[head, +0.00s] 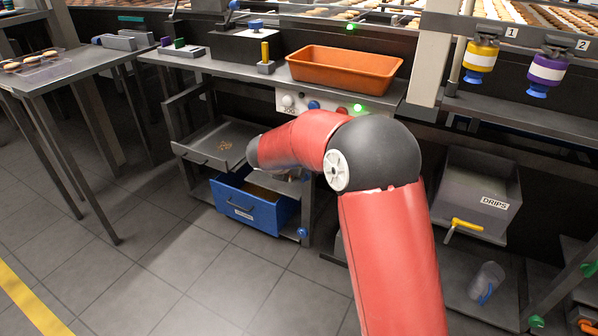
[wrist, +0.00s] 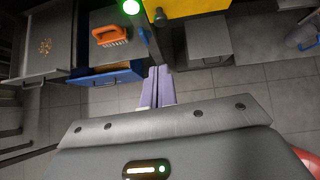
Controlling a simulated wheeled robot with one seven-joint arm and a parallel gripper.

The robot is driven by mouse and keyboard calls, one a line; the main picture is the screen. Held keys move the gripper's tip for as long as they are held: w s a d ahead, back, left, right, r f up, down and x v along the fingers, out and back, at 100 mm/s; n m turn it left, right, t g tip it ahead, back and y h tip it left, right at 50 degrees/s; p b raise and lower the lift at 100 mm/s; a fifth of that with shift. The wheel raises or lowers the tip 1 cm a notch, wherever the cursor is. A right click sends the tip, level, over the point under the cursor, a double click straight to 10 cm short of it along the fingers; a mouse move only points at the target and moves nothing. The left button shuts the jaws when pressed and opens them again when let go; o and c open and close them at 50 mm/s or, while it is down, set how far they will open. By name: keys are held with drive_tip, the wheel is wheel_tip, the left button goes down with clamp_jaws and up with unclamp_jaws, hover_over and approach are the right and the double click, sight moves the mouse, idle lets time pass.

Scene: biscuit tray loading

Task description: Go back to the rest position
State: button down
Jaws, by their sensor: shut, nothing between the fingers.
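My gripper shows in the wrist view (wrist: 157,72), its two pale lilac fingers together with nothing between them. It points over the floor near the front of the bench. In the head view my red arm reaches forward to the bench front, and its dark forearm end hides most of the gripper.
A pulled-out grey tray (head: 196,151) holds crumbs, above an open blue drawer (head: 243,208). An orange bin (head: 345,72) stands on the bench. An orange brush (wrist: 110,37) shows in the wrist view. A grey DRIPS box (head: 478,190) is at right. The floor at left front is clear.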

drive_tip(key=s+r+n+t+y, duration=0.3)
drive_tip(key=s+r+n+y, duration=0.15)
drive_tip(key=r+n, duration=0.55)
drive_tip(key=s+r+n+t+y, duration=0.25)
drive_tip(key=s+r+n, duration=0.25)
drive_tip(key=r+n, duration=0.55)
drive_tip(key=s+d+f+n+g+h, duration=0.1)
drive_tip(key=s+d+f+n+g, duration=0.1)
drive_tip(key=s+n, duration=0.5)
drive_tip(key=s+d+f+n+g+h, duration=0.1)
drive_tip(key=s+d+f+n+g, duration=0.2)
drive_tip(key=s+d+n, duration=0.4)
drive_tip(key=s+d+f+n+g, duration=0.3)
drive_tip(key=s+n, duration=0.4)
drive_tip(key=s, duration=0.9)
drive_tip(key=shift+s+d+f+h, duration=0.15)
drive_tip(key=shift+d+f+h, duration=0.25)
drive_tip(key=shift+d+f, duration=0.5)
